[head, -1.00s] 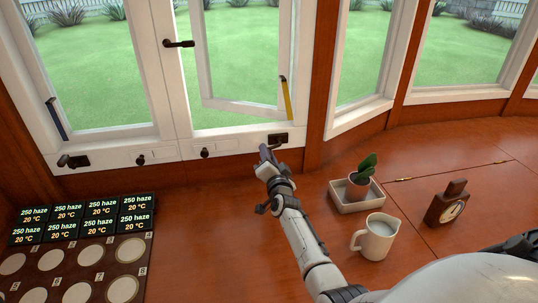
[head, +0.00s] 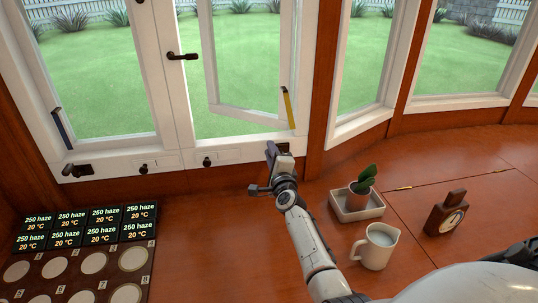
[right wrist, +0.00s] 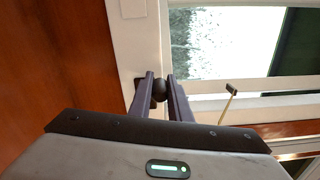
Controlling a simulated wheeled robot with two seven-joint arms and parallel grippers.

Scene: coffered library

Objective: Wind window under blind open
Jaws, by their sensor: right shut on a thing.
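The right-hand casement window (head: 246,113) has its sash swung partly out, with a gap between the sash and the white fixed frame. A yellow stay (head: 288,108) stands at its lower right corner. My right gripper (head: 272,150) is at the winder on the sill below that corner. In the right wrist view the gripper (right wrist: 160,88) is shut on the winder's dark round knob (right wrist: 159,91), between its two fingers. The winder's base is mostly hidden by the gripper. No blind shows in the head view. My left gripper is out of view.
The left window (head: 95,70) has its own dark crank (head: 77,170) and a blue stay (head: 62,128). On the wooden counter stand a potted plant's tray (head: 357,208), a milk jug (head: 376,246), a small clock (head: 446,216) and a board of labelled discs (head: 60,270).

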